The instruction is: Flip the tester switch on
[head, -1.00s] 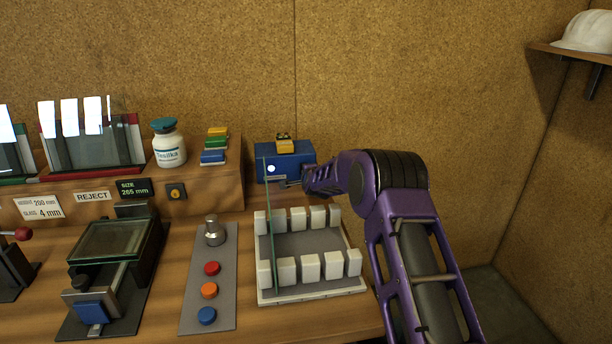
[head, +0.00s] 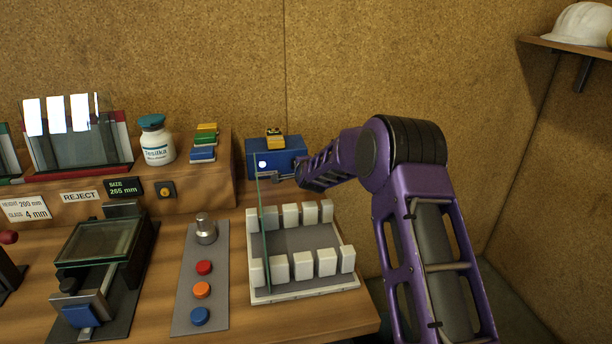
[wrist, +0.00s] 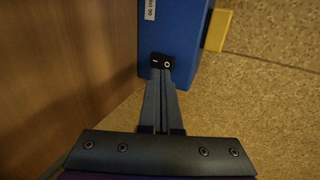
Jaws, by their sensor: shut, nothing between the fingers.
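The tester is a blue box (head: 288,157) at the back of the bench, with a yellow and black piece (head: 276,139) on top and a small bright white spot on its front. In the wrist view the blue box (wrist: 178,28) carries a black rocker switch (wrist: 161,61) marked with a line and a circle. My gripper (wrist: 161,72) is shut and empty, its fingertips right at the near edge of the switch. Whether they touch it or which way the rocker is tilted, I cannot tell. In the head view my gripper (head: 274,178) is low in front of the box.
A thin upright glass pane (head: 265,235) stands in a white-pegged rack (head: 305,292) just in front of my gripper. A button panel (head: 184,318), a clamp with glass (head: 100,240) and a raised wooden ledge (head: 218,190) lie to the left.

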